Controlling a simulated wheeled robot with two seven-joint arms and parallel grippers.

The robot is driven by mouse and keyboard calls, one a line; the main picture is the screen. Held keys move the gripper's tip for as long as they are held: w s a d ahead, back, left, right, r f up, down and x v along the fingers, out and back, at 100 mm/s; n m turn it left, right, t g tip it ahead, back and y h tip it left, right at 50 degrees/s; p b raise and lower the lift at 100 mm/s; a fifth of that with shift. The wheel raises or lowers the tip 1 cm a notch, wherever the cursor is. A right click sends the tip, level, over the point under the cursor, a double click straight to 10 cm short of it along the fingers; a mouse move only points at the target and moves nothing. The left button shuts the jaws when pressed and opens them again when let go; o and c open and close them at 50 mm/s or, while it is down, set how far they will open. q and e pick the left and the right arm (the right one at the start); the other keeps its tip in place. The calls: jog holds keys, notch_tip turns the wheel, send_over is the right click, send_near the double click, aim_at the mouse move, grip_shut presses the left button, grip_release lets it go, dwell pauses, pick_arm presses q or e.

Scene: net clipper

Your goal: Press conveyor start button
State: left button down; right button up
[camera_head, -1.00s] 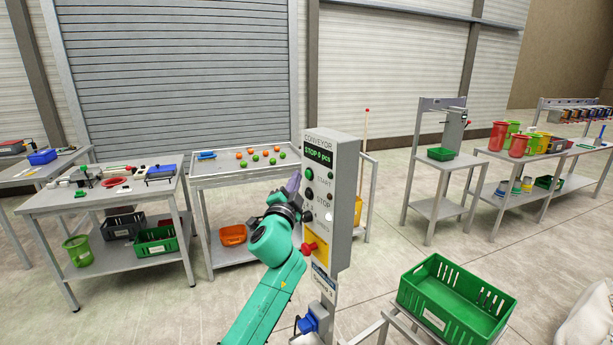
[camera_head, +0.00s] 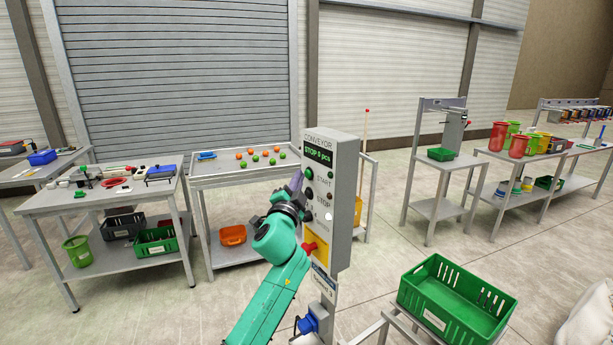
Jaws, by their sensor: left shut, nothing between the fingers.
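The grey conveyor control box (camera_head: 343,200) stands upright on a post at the centre. Its display (camera_head: 319,150) reads STOP with a piece count. The green start button (camera_head: 309,173) is near the top left of its face, above the dark stop button (camera_head: 309,194). A red emergency knob (camera_head: 309,248) sits on a yellow panel lower down. My left gripper (camera_head: 297,181) is shut and empty, just left of the start button and pointing up. I cannot tell whether it touches the box. My right gripper is not in view.
A table (camera_head: 225,183) with orange and green balls stands behind my left arm. A green crate (camera_head: 455,290) is at the lower right. Another workbench (camera_head: 60,203) stands at left. Open floor lies between the box and the right-hand tables.

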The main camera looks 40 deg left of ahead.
pick_arm(q)
jog(key=shift+w+d, duration=0.15)
jog(key=shift+w, duration=0.25)
dwell(0.5)
jog(key=shift+s+a, duration=0.3)
jog(key=shift+s, duration=0.5)
jog(key=s, duration=0.1)
jog(key=s+a+p, duration=0.1)
jog(key=s, duration=0.1)
jog(key=s+a, duration=0.1)
jog(key=shift+s+p, duration=0.35)
dwell(0.7)
